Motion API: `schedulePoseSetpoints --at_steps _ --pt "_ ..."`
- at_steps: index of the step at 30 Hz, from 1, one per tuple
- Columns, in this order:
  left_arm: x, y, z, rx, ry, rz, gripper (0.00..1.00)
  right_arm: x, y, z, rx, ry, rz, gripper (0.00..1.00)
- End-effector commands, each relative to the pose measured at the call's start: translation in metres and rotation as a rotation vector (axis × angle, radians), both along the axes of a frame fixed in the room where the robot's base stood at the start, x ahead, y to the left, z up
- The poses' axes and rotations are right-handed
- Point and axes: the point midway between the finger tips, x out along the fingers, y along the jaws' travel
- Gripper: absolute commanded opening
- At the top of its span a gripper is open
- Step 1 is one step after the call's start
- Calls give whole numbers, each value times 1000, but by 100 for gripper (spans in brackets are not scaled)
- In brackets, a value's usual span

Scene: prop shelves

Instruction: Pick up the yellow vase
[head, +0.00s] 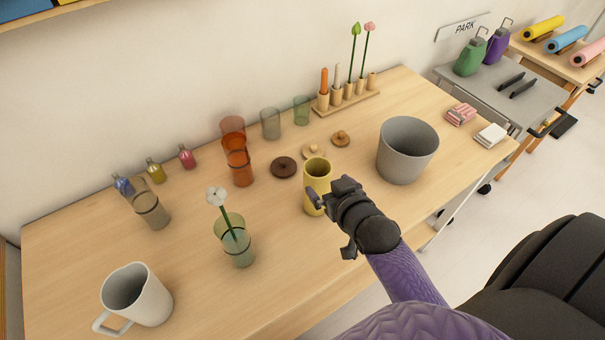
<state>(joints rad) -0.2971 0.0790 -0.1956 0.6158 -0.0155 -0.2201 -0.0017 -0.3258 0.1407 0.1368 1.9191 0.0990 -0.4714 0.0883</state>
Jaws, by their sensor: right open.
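The yellow vase (317,171) stands upright on the wooden table, a little right of the middle of the head view. My right gripper (318,206) is open at the vase's right and near side, with its fingers close to the vase wall. The gripper covers the lower right part of the vase. I cannot tell whether a finger touches it. My left gripper does not show.
A grey bucket (406,152) stands right of the vase. A green glass with a white flower (236,246) stands to the left. Brown lids (284,167) and orange glasses (240,168) are behind. A white mug (136,294) is front left. The wooden table (80,245) has clear patches.

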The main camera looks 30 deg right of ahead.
Motion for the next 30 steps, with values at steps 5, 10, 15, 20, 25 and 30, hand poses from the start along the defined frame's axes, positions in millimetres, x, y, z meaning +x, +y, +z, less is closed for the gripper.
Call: schedulePoseSetpoints --at_steps 5,10,15,20,25,30 --pt "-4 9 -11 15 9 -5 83 26 -4 -15 -1 0 0 100" --pt "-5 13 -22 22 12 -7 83 58 -8 -28 0 1 0 100" --pt "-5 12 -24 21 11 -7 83 67 -9 -30 -1 2 0 100" --pt "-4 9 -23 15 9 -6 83 66 -9 -29 -1 2 0 94" --pt "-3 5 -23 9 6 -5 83 66 -9 -29 -1 2 0 58" --pt "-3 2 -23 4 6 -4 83 66 -9 -29 -1 2 0 22"
